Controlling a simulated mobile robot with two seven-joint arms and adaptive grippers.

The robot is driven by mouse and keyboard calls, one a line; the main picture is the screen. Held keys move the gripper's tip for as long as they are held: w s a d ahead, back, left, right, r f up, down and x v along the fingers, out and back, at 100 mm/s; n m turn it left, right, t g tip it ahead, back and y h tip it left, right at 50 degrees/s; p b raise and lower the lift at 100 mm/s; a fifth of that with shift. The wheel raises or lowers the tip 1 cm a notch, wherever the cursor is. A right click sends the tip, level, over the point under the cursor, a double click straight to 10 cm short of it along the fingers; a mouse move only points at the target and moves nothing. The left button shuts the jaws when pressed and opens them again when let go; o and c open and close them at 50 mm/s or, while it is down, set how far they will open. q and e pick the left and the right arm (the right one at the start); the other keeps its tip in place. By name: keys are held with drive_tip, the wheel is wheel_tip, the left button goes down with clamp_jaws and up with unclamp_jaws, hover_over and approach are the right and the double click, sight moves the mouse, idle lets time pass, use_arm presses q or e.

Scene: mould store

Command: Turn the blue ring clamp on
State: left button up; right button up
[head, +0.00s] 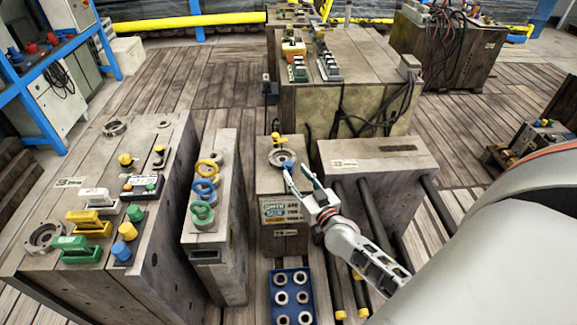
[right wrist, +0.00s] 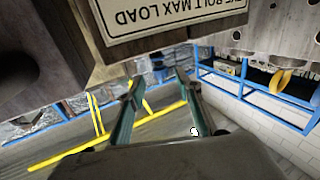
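The blue ring clamp (head: 204,190) stands on top of the narrow grey block (head: 231,172) left of centre in the head view. It sits between a yellow ring (head: 208,168) and a green ring (head: 202,213). My right gripper (head: 296,169) is to the right of it, over the neighbouring middle block, and apart from the ring. Its two teal fingers are spread with nothing seen between them; they also show spread in the right wrist view (right wrist: 158,82). The blue ring does not show in the right wrist view. My left gripper is not in view.
A small blue part (head: 287,164) lies by my right fingertips. A wide block (head: 93,150) with handles and knobs stands at left. A blue tray (head: 291,297) with round holes lies in front. A load sign (right wrist: 170,18) is close above the fingers in the wrist view.

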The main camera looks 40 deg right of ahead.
sight(290, 163)
drive_tip(key=w, duration=0.3)
drive_tip(key=w+b, duration=0.1)
drive_tip(key=shift+w+d+f, duration=0.2)
drive_tip(key=shift+w+d, duration=0.05)
drive_tip(key=shift+d, duration=0.05)
drive_tip(key=shift+w+r, duration=0.1)
drive_tip(key=shift+w, duration=0.25)
drive_tip(key=shift+d, duration=0.1)
clamp_jaws()
